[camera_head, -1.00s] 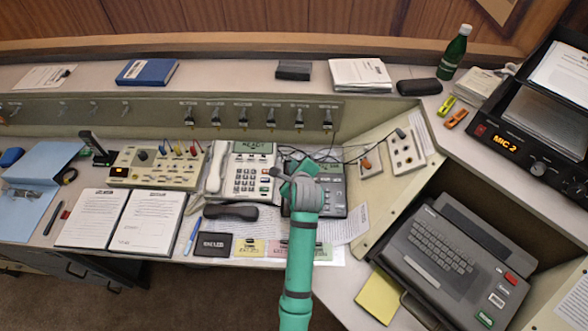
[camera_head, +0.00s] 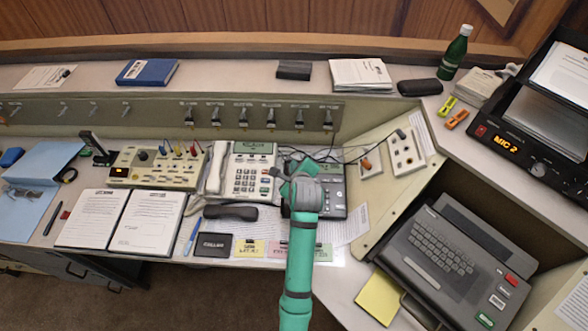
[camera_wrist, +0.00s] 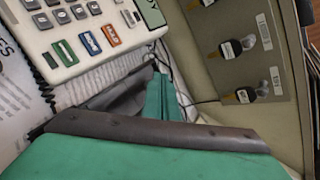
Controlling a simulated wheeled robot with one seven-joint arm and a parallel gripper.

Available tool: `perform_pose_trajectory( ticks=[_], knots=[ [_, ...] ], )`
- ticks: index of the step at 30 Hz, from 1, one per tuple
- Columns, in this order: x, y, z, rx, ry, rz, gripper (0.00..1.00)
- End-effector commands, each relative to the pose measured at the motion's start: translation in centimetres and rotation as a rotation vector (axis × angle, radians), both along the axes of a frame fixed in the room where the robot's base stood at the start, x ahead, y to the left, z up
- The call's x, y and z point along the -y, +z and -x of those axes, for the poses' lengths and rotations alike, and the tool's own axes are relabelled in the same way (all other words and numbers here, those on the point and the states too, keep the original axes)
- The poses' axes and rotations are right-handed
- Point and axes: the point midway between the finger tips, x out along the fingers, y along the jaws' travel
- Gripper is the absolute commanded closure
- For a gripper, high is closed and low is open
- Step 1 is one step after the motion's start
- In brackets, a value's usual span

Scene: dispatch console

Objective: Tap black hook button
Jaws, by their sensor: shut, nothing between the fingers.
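A white desk phone (camera_head: 250,180) stands on the desk, its white handset (camera_head: 215,168) along its left side. A dark grey phone (camera_head: 330,193) stands just right of it, partly hidden by my arm. A black handset (camera_head: 230,212) lies in front of the white phone. I cannot pick out a black hook button for certain. My gripper (camera_head: 288,178) is shut and empty, over the gap between the two phones. In the wrist view, my gripper's teal and dark parts (camera_wrist: 160,97) are beside the white phone's keypad edge (camera_wrist: 110,52); contact cannot be told.
A multi-key console (camera_head: 155,165) and papers (camera_head: 148,222) lie left. A grey keyboard unit (camera_head: 440,255) stands right. Free space is above the phones.

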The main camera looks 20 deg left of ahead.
Motion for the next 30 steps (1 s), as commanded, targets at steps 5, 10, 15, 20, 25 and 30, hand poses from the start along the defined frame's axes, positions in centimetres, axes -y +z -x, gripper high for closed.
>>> perform_pose_trajectory(
  ticks=[5, 10, 15, 20, 25, 30],
  knots=[
    [0.01, -0.01, 0.0, 0.0, 0.0, 0.0, 1.0],
    [-0.31, 0.0, 0.07, 0.0, 0.003, 0.0, 1.0],
    [-0.32, 0.0, 0.08, 0.0, 0.003, 0.0, 1.0],
    [0.04, -0.14, -0.04, 0.0, 0.0, 0.0, 1.0],
    [0.21, -0.68, -0.18, -0.002, -0.001, 0.0, 1.0],
    [0.27, -0.87, -0.25, 0.0, -0.001, -0.001, 1.0]
  ],
)
